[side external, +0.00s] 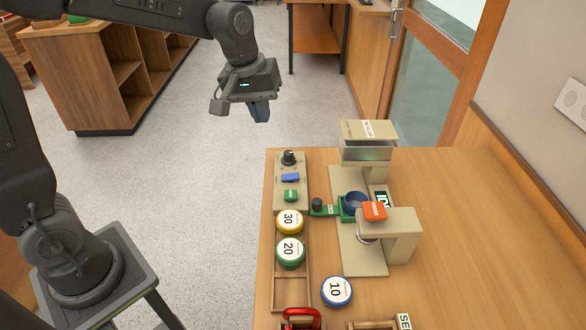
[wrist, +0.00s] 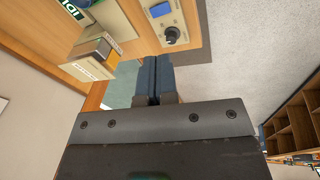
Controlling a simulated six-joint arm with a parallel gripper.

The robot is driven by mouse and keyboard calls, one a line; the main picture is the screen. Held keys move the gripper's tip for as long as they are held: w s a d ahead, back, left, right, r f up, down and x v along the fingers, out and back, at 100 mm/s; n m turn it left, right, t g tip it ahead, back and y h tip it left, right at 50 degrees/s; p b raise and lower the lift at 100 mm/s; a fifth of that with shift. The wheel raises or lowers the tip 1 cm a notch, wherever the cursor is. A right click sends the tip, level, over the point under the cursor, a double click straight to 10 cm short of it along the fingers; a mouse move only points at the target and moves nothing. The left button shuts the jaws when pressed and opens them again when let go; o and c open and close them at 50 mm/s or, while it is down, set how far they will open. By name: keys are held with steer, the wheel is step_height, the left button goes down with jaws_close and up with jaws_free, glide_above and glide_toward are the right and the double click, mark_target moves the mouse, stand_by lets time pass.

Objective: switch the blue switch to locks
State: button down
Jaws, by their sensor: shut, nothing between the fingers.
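In the wrist view the blue switch (wrist: 160,10) shows at the top, beside the black knob (wrist: 173,34). My gripper (side external: 260,112) is shut and empty, in the air beyond the table's far left corner, above and apart from the panel. In the wrist view its blue fingers (wrist: 154,78) lie together.
A beige machine (side external: 350,240) with a blue cup, a red-orange block (side external: 374,211) and a display stands right of the panel. Round tins marked 30 (side external: 289,221), 20 (side external: 291,252) and 10 (side external: 337,291) lie nearer. A red clamp-like item (side external: 302,317) is at the front. The table's right side is clear.

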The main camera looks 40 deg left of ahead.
steer(key=n+g, duration=0.1)
steer(key=n, duration=0.1)
glide_above(294, 177)
steer(key=s+a, duration=0.1)
steer(key=a, duration=0.1)
step_height(294, 177, down, 5)
steer(key=shift+s, duration=0.25)
steer(key=shift+f, duration=0.1)
steer(key=f, duration=0.4)
steer(key=w+d+f, duration=0.1)
steer(key=f, duration=0.8)
steer(key=shift+w+d+f, duration=0.3)
steer(key=shift+d, duration=0.05)
steer(key=shift+d+f+g, duration=0.1)
steer(key=shift+f+g, duration=0.15)
steer(key=shift+g, duration=0.15)
steer(key=shift+s, duration=0.1)
